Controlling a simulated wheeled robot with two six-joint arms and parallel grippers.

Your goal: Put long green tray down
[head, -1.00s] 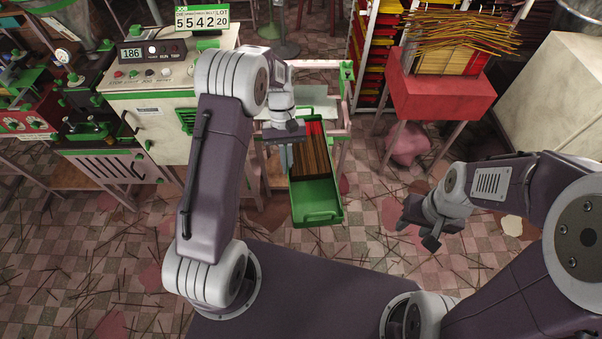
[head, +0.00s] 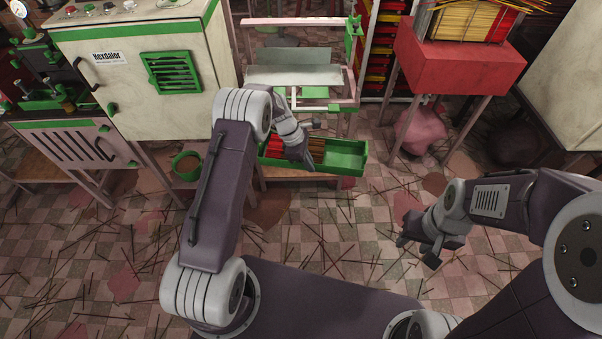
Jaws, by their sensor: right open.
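The long green tray (head: 346,158) lies crosswise in the middle of the head view, in front of the pale metal stand. It holds dark brown sticks and red pieces towards its left end; its right end is bare green. My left gripper (head: 302,158) is over the tray's near long wall and appears shut on it, though the fingertips are partly hidden. The tray looks level, just above or on a low wooden surface (head: 288,173); I cannot tell whether it touches. My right gripper (head: 419,248) is open and empty above the floor at the right.
A cream machine (head: 140,60) with a green vent stands at the left, with a green bucket (head: 186,166) beside it. The pale stand (head: 292,66) is behind the tray. A red table (head: 455,60) bearing incense sticks stands at the right. Sticks litter the open tiled floor.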

